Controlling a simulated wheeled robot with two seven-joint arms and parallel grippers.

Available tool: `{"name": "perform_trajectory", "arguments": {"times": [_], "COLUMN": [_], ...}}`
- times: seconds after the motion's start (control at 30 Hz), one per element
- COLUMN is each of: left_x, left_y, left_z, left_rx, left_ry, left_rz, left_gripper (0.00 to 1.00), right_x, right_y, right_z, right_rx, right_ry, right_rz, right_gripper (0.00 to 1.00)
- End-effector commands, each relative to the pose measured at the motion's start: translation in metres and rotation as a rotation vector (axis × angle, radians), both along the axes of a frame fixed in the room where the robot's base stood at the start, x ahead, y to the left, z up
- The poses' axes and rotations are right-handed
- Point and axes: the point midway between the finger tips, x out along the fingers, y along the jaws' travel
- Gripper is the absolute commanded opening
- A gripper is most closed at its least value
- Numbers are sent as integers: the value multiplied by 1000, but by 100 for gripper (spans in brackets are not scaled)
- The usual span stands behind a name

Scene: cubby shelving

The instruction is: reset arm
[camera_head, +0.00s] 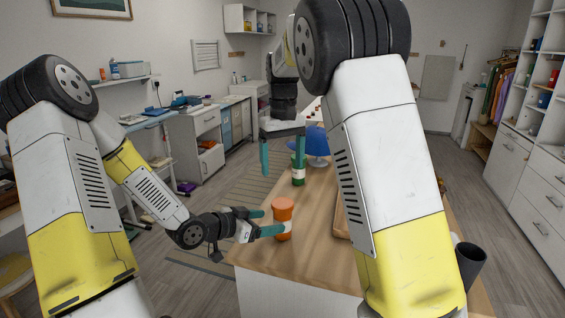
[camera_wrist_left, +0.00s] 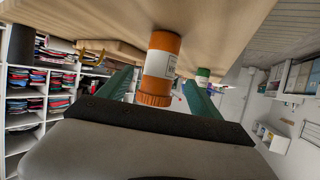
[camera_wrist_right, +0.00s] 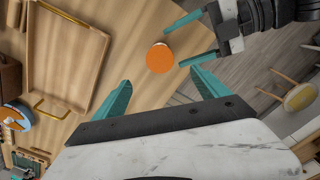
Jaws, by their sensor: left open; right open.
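An orange bottle with a white label (camera_head: 283,220) stands upright on the wooden table near its left edge. My left gripper (camera_head: 267,222) is open and level, pointing at the bottle. In the left wrist view the bottle (camera_wrist_left: 160,65) shows between the open fingers; in the right wrist view its orange top (camera_wrist_right: 159,58) lies just beyond the left fingertips. My right gripper (camera_head: 283,162) is open and empty, pointing down above the table. A green bottle (camera_head: 298,173) stands farther back, partly behind a right finger.
A wooden tray with gold handles (camera_wrist_right: 68,55) lies on the table, mostly hidden behind my right arm in the head view. A dark cylinder (camera_head: 471,262) stands at the right. A blue object (camera_head: 317,145) is farther back.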

Motion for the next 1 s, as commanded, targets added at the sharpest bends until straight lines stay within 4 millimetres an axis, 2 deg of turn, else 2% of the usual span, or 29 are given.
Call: {"name": "perform_trajectory", "arguments": {"times": [0.13,0.43,0.57,0.67,0.77,0.87,1.0], "left_x": [-6,-6,-4,-1,-1,-9,-35], "left_y": [6,7,13,30,57,85,114], "left_z": [3,4,4,8,23,49,93], "left_rx": [1,2,61,177,319,423,489], "left_ry": [-1,1,18,58,111,168,249], "left_rz": [0,0,18,69,162,282,454], "left_gripper": [74,74,74,74,74,74,74], "right_x": [0,0,-6,-20,-44,-73,-118], "right_y": [0,0,-12,-33,-59,-81,-105], "right_z": [0,0,6,16,29,40,53], "right_rx": [0,1,29,84,157,221,289], "right_ry": [0,0,-6,-19,-47,-86,-156], "right_rz": [0,-1,-24,-67,-122,-172,-234], "right_gripper": [84,84,84,84,84,84,84]}}
